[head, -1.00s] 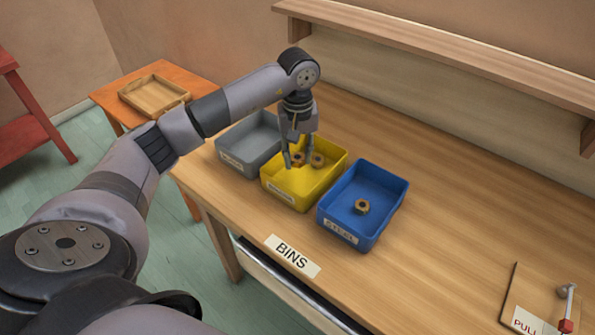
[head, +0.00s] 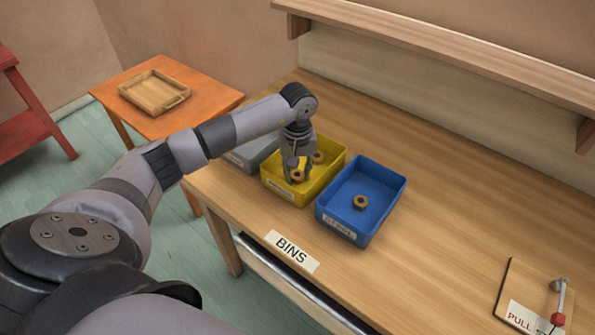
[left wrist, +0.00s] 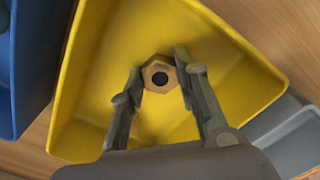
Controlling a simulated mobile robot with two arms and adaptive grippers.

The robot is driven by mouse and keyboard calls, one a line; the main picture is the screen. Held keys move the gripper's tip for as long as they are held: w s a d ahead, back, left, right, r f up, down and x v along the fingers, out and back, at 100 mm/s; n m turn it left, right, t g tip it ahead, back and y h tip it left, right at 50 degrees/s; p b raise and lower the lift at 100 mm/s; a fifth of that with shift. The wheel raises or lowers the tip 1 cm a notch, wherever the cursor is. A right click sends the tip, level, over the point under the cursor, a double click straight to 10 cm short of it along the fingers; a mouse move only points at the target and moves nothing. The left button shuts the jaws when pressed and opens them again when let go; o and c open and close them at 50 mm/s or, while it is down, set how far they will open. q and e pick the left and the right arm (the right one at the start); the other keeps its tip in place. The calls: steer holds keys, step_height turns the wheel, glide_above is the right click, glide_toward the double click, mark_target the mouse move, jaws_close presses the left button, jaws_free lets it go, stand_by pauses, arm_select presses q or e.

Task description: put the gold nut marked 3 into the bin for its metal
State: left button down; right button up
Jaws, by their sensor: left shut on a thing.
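My left gripper (head: 297,178) reaches down into the yellow bin (head: 327,176), fingers low inside it. It is shut on a gold-coloured hex nut (head: 297,175), which shows between the fingertips in the left wrist view (left wrist: 147,76). No mark can be read on this nut. A second gold-coloured nut (head: 319,157) is farther back in the yellow bin. The yellow bin's front label is too small to read. The blue bin (head: 383,186), labelled STEEL, holds another gold-brown nut (head: 360,202). The grey bin (head: 245,160) is partly hidden by my arm. My right gripper is out of view.
The three bins stand side by side on a wooden bench (head: 450,200) with a BINS label (head: 292,251) at its front edge. A shelf (head: 440,50) runs above the back. An orange table with a wooden tray (head: 154,92) stands left.

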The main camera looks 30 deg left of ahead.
mark_target(298, 174)
arm_select(q)
steer(key=c, duration=1.2)
jaws_free()
steer(key=shift+r+p, duration=0.15)
steer(key=shift+p, duration=0.15)
steer(key=shift+w+r, duration=0.1)
steer(key=shift+r, duration=0.2)
step_height(298, 174, up, 11)
steer(key=b, duration=0.3)
steer(key=shift+r, duration=0.2)
